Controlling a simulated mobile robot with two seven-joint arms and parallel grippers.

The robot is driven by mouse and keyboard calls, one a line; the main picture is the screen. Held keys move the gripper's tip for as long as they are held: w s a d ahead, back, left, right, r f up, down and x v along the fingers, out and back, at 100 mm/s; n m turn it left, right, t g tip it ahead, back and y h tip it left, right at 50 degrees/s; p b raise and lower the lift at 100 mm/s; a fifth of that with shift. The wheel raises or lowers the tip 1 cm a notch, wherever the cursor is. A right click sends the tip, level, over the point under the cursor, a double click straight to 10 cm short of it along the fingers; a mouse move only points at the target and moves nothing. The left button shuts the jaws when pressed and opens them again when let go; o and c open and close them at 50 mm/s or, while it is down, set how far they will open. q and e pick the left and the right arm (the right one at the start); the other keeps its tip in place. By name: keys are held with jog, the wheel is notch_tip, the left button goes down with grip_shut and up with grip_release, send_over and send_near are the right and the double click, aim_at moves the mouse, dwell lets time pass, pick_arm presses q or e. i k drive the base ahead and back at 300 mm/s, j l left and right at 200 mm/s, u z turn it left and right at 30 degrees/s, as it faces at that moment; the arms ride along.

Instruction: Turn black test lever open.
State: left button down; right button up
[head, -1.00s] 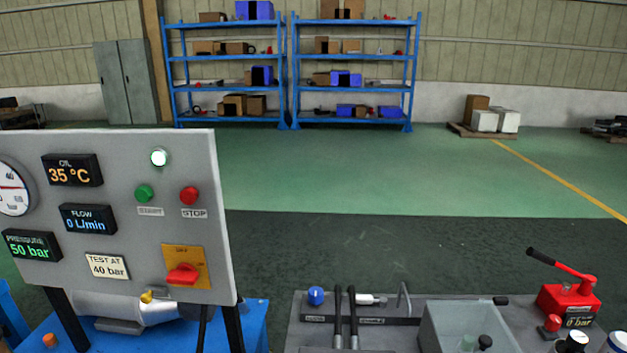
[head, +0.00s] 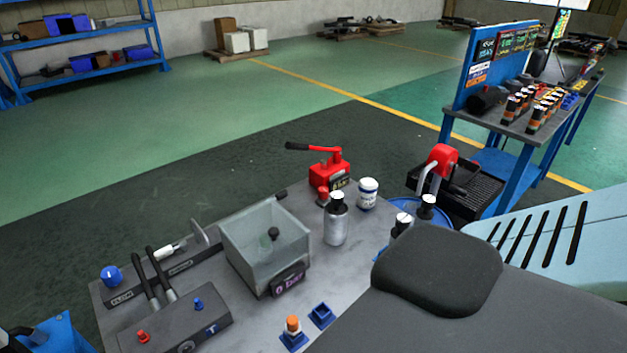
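I cannot tell for certain which part is the black test lever. In the head view, two upright black-handled levers (head: 152,272) stand at the left of the grey bench top, by a dark block (head: 188,322) with a red and a blue knob. A black knob (head: 274,233) shows inside an open-topped clear box (head: 265,245) with a small display on its front. A red hand pump (head: 328,175) has a black-gripped handle (head: 297,146) pointing left. Neither of my grippers is in view.
The grey bench top (head: 345,262) also bears a metal bottle (head: 336,222), a white-lidded jar (head: 367,192) and small blue holders (head: 321,315). A blue bench (head: 490,125) with a panel and several cylinders stands back right. Green floor lies open behind. My own grey body parts cover the lower right.

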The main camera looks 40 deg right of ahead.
aim_at(283, 193)
jog(key=z, duration=1.15)
jog(key=k, duration=0.4)
jog(key=i, duration=0.4)
